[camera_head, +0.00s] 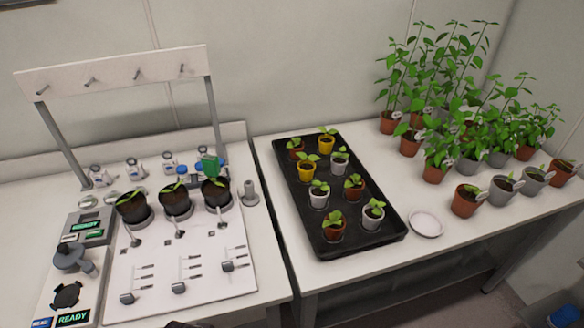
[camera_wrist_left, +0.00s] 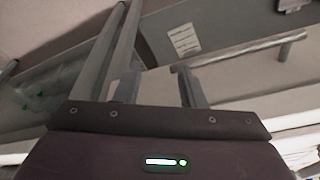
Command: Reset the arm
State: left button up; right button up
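My left gripper (camera_wrist_left: 157,84) shows in the left wrist view. Its two fingers stand apart with nothing between them, so it is open and empty. Behind the fingers are grey bars and a pale panel with a small printed label (camera_wrist_left: 184,40). Neither gripper shows in the head view. My right gripper is in no view.
A white bench on the left holds a panel with three dark pots (camera_head: 175,201) and a peg rack (camera_head: 115,70). The right table bears a black tray (camera_head: 350,248) of seedling pots, a white saucer (camera_head: 426,223) and several potted plants (camera_head: 440,150). The right table's front edge is clear.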

pick_arm(q)
jog(key=s+f+g+b, duration=0.1)
jog(key=s+f, duration=0.3)
jog(key=f, duration=0.7)
jog(key=s+f+b, duration=0.1)
jog(key=s+f, duration=0.2)
jog(key=f, duration=0.8)
jog(key=s+a+f+g+b, duration=0.1)
jog(key=s+a+f, duration=0.3)
jog(key=s+f, duration=0.9)
jog(key=s, duration=0.3)
jog(key=shift+s+f, duration=0.2)
jog(key=shift+f, duration=0.2)
